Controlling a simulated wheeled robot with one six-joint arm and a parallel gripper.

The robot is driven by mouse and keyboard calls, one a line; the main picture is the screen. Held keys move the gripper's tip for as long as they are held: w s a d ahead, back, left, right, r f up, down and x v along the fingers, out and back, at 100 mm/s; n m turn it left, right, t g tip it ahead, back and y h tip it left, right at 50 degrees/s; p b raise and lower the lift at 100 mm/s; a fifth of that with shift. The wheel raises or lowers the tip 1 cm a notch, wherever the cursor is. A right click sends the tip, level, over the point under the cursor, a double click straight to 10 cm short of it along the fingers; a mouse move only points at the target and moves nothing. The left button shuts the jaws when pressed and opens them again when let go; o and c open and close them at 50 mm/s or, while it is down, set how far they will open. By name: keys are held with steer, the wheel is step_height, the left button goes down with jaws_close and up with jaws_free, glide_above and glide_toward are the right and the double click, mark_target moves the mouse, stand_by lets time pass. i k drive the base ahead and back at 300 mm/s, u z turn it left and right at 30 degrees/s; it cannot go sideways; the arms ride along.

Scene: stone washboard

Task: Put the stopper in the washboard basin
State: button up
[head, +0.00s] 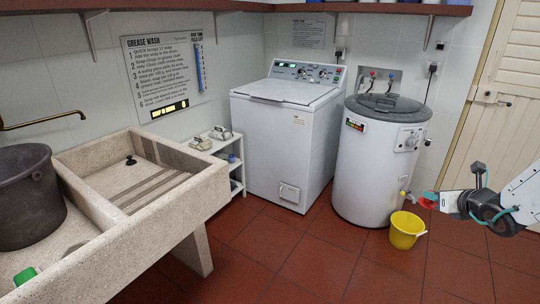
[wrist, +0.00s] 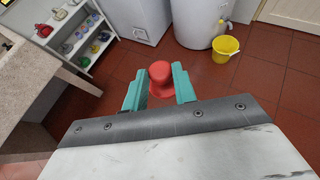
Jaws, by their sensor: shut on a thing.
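My gripper (wrist: 159,82) is shut on a red, rounded, knob-like piece (wrist: 160,73) that looks like a stopper. Its teal fingers press on both sides of it. In the head view my gripper (head: 431,198) is at the right, in the air near the white round washer, and the red piece (head: 427,203) shows at its tip. The stone washboard (head: 215,190) stands at the left, far from my gripper. Its ribbed basin (head: 105,180) has a small dark thing (head: 130,160) on its floor; I cannot tell if that is a drain or a plug.
A yellow bucket (head: 405,232) stands on the red tile floor below my gripper. A white top-loading machine (head: 285,140) and the round washer (head: 375,165) line the back. A dark tub (head: 28,200) and green thing (head: 25,275) are on the washboard's left part. Floor in front is clear.

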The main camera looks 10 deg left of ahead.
mark_target(106, 187)
steer(key=u, duration=1.8)
steer(key=i, duration=1.65)
steer(key=z, duration=0.05)
